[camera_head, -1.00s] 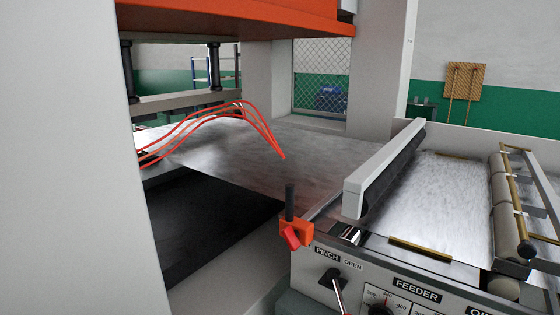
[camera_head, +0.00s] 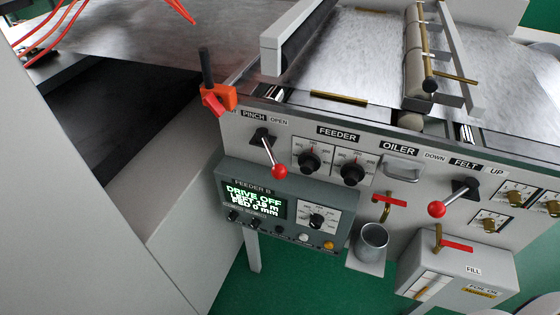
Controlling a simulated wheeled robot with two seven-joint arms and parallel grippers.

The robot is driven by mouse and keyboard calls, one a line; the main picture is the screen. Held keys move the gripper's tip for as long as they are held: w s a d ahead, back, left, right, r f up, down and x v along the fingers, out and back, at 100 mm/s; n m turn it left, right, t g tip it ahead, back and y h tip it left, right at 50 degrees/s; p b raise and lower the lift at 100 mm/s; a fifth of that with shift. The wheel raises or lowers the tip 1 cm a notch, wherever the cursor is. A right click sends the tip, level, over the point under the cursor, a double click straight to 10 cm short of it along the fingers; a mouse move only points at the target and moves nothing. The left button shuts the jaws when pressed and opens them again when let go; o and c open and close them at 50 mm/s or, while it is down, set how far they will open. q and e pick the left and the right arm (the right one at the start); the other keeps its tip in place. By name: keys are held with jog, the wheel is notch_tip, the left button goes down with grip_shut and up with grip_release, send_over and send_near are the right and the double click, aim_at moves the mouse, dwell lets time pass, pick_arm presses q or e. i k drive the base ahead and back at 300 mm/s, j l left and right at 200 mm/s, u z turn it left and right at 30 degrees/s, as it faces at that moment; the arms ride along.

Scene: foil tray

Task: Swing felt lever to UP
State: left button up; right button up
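The felt lever (camera_head: 452,199) is on the front panel at the right of the head view. It has a black pivot block, a short metal shaft and a red ball knob (camera_head: 437,208). The shaft points down and to the left, toward the side of the DOWN label (camera_head: 434,157). The FELT label (camera_head: 465,163) is above the pivot and the UP label (camera_head: 496,171) is to its right. Neither of my grippers shows in this view.
A similar red-knobbed pinch lever (camera_head: 270,155) is at the panel's left. A control box (camera_head: 290,205) reads DRIVE OFF.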

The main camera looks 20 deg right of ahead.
aim_at(436, 209)
jog(key=z, duration=1.7)
